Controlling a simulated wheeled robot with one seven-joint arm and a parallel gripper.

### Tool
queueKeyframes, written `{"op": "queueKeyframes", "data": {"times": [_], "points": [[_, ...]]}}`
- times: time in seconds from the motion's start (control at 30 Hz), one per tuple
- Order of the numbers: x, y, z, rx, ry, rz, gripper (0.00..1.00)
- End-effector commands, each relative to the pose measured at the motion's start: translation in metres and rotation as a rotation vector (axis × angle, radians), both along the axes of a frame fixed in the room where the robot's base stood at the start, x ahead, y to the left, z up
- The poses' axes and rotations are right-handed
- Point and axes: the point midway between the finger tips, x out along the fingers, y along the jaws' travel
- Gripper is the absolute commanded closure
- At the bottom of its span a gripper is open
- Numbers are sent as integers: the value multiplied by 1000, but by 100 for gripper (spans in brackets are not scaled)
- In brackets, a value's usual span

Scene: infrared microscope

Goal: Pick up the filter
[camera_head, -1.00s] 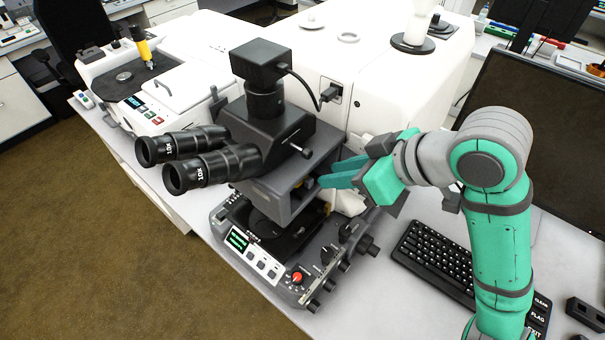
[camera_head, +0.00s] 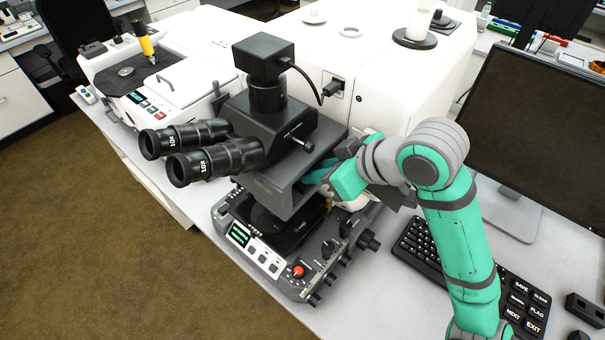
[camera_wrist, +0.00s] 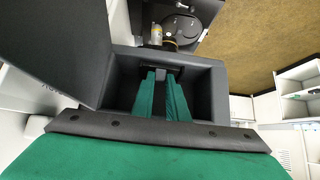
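I cannot make out the filter in either view. The black microscope (camera_head: 290,178) has an open slot in its body below the eyepieces. My gripper (camera_head: 318,176) reaches into this slot from the right, with its tips hidden by the housing in the head view. In the wrist view, the two green fingers of my gripper (camera_wrist: 161,76) lie inside the dark rectangular opening (camera_wrist: 205,92). A gap shows between the fingers, and I see nothing clearly held in it. The far inside of the slot is dark.
Slot walls stand close on both sides of the fingers. An objective (camera_wrist: 156,34) shows beyond the slot. The stage and control panel (camera_head: 262,243) are below. A keyboard (camera_head: 470,275) and monitor (camera_head: 540,130) stand to the right.

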Motion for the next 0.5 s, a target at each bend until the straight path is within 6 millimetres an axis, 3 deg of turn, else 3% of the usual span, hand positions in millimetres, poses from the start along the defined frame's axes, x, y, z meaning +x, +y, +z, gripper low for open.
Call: {"op": "queueKeyframes", "data": {"times": [0.5], "points": [[0,2,5,-1,-1,4,100]]}}
